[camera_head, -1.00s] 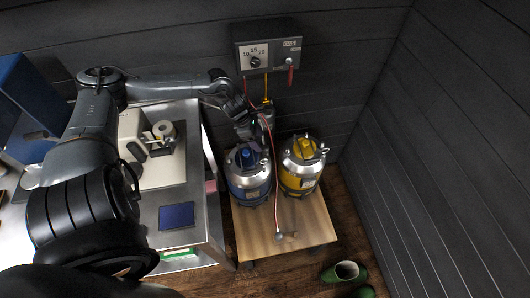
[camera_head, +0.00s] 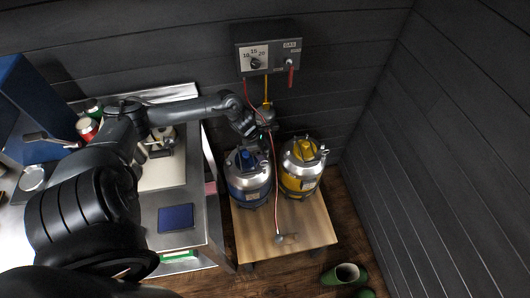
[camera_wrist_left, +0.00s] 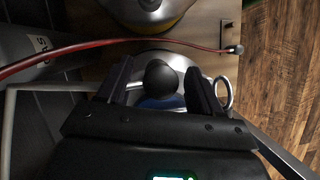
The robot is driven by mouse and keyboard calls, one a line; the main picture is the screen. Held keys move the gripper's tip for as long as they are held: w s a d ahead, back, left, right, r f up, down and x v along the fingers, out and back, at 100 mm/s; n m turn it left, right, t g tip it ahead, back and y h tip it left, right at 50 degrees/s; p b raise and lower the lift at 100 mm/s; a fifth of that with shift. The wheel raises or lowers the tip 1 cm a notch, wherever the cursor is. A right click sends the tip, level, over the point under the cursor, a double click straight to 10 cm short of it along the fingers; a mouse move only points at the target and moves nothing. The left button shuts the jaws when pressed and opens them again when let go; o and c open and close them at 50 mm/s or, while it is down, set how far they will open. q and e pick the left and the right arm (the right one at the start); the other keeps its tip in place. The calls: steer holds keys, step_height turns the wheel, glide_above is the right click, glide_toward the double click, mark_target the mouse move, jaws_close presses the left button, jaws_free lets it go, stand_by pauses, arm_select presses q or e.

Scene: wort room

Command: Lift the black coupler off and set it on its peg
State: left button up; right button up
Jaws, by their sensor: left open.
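A blue-banded steel keg (camera_head: 249,188) stands on the wooden platform, its top partly under my left arm. In the left wrist view, a black rounded knob (camera_wrist_left: 161,78), which looks like the black coupler, sits above the blue keg top (camera_wrist_left: 160,102). My left gripper (camera_head: 256,139) is above this keg. In the wrist view, its open fingers (camera_wrist_left: 160,88) lie on either side of the knob; I cannot tell whether they touch it. I cannot make out the peg clearly. My right gripper is not in view.
A yellow-banded keg (camera_head: 300,178) stands close on the right. A red hose (camera_head: 273,180) runs from the gas panel (camera_head: 284,50) past the kegs to the wooden platform (camera_head: 305,230). A steel bench (camera_head: 205,205) is at left. Green boots (camera_head: 346,273) stand on the floor.

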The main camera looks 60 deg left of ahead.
arm_select(q)
steer(key=shift+c, duration=0.2)
steer(key=c, duration=1)
steer(key=shift+c, duration=0.2)
